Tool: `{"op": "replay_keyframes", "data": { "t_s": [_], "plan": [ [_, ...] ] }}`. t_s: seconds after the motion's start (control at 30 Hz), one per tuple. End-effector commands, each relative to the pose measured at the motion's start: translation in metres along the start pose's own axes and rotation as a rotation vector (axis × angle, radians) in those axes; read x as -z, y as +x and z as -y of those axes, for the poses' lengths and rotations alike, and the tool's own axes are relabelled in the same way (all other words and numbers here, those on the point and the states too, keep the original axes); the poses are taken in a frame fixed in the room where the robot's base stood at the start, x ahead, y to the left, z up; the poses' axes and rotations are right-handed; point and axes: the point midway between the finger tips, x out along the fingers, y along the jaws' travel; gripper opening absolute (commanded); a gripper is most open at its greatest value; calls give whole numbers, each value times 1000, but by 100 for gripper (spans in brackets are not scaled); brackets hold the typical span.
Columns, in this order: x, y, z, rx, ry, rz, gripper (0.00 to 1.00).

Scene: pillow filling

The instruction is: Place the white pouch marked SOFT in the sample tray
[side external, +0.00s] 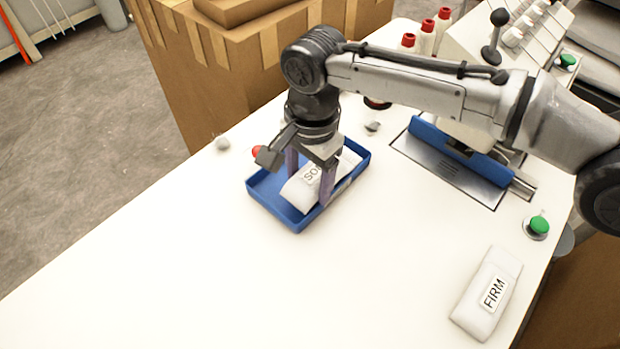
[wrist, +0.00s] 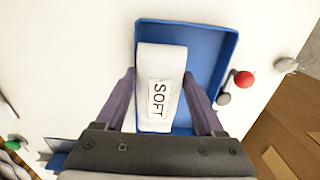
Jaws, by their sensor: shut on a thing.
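The white pouch marked SOFT (side external: 298,192) is in the blue sample tray (side external: 259,205), lying lengthwise along it. In the wrist view the pouch (wrist: 160,62) lies along the tray's left side, and the blue tray floor (wrist: 207,55) shows bare to its right. My gripper (side external: 309,190) reaches down into the tray with a finger on each side of the pouch. It is shut on the pouch; in the wrist view its fingers (wrist: 160,98) flank the label. Whether the pouch's underside touches the tray floor is hard to tell.
Another white pouch marked FIRM (side external: 487,293) lies at the table's front right. A metal plate with a blue bar (side external: 460,150) is right of the tray. A red button (side external: 257,152) is close behind the tray. A green button (side external: 538,226) is at the right. The table's front left is clear.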

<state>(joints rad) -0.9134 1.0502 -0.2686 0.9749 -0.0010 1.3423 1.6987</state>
Motion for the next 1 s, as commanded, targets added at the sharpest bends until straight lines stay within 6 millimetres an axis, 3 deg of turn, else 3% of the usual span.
{"op": "replay_keyframes", "data": {
  "t_s": [0.03, 0.27, 0.3, 0.47, 0.77, 1.0],
  "plan": [
    [1, 36, -7, -54, 0, -7, 9],
    [1, 41, -8, -54, 0, -7, 9],
    [1, 41, -8, -55, 0, -7, 72],
    [1, 42, -8, -54, 0, -7, 100],
    [0, 37, -8, -54, 0, -6, 100],
    [0, 2, -6, -55, -1, -5, 100]
  ]
}}
